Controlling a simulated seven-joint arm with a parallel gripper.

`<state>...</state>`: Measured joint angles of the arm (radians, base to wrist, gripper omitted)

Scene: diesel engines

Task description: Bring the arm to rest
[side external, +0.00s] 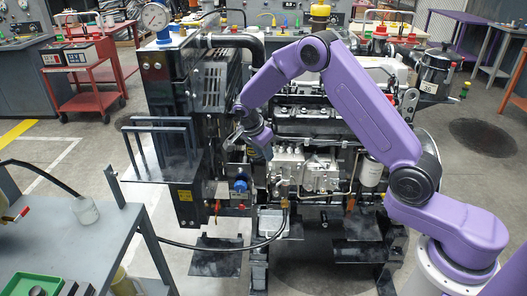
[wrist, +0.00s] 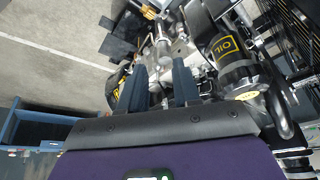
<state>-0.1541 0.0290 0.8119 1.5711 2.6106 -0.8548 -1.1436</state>
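My gripper (wrist: 160,68) shows in the wrist view with its two dark fingers apart and nothing seen between them. In the side view my gripper (side external: 248,140) hangs at the end of the bent purple arm, in front of the upper left part of the diesel engine. The engine (side external: 310,125) stands in the middle, with a silver pump block (side external: 305,168) on its near side below and right of my gripper. Whether the fingers touch anything cannot be told. In the wrist view, engine parts and a black cylinder marked OIL (wrist: 228,50) lie beyond and right of the fingers.
A grey bench (side external: 75,240) with a beaker (side external: 85,209) is at front left. A white filter (side external: 372,170) and black canister (side external: 434,73) are on the engine's right. A red cart (side external: 90,99) stands back left.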

